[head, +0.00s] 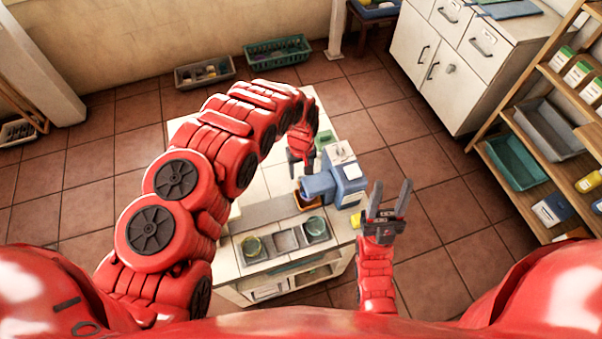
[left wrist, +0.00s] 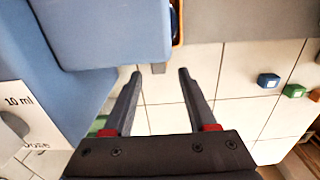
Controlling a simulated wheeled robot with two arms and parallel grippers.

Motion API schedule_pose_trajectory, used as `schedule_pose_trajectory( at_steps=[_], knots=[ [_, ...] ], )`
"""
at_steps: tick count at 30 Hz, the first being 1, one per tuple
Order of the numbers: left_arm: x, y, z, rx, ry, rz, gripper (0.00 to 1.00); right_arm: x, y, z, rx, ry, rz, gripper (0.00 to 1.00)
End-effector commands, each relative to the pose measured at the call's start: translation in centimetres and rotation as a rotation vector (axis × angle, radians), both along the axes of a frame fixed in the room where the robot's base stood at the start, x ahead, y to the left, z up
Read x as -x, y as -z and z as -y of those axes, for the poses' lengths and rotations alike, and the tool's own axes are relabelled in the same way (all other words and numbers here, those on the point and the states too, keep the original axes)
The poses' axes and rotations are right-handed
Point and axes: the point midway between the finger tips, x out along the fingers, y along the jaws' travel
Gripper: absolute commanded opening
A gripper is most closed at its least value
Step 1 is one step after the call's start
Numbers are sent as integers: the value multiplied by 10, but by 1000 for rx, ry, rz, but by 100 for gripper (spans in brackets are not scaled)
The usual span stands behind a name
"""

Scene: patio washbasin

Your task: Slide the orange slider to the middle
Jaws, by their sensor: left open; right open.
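A blue dispenser-like device (head: 350,188) stands on the white tiled table. Its blue body (left wrist: 105,30) fills the upper left of the left wrist view, beside a white label (left wrist: 22,118) reading 10 ml. An orange-brown part (head: 308,203) shows below its front end in the head view; I cannot tell whether it is the slider. An orange edge (left wrist: 178,25) shows beside the body in the left wrist view. My left gripper (left wrist: 159,72) is open and empty, close to the device, with a small grey tab near its fingertips. My right gripper (head: 389,190) is open and empty, right of the table.
A shelf (head: 480,150) and a white cabinet (head: 440,60) stand at the right.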

Motion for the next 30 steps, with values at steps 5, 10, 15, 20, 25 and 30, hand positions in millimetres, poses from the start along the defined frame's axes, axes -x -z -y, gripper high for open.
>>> schedule_pose_trajectory(
  at_steps=[5, 10, 15, 20, 25, 30],
  knots=[
    [0, 16, 1, 3, 0, 0, 57, 0, -7, 0, 0, 0, 0, 48],
    [-1, 24, 1, 2, -1, 2, 57, 0, -9, 0, 0, 0, 0, 48],
    [-1, 27, 0, 0, 0, 2, 57, 0, -9, 0, 0, 0, 0, 48],
    [-1, 27, 0, 1, 0, 1, 57, 0, -9, 0, 0, 0, 0, 48],
    [-1, 27, 0, 1, -1, 1, 29, 0, -9, 0, 0, 0, 0, 48],
    [-1, 27, 0, 1, -1, 1, 0, 0, -9, 0, 0, 0, 0, 48]
  ],
)
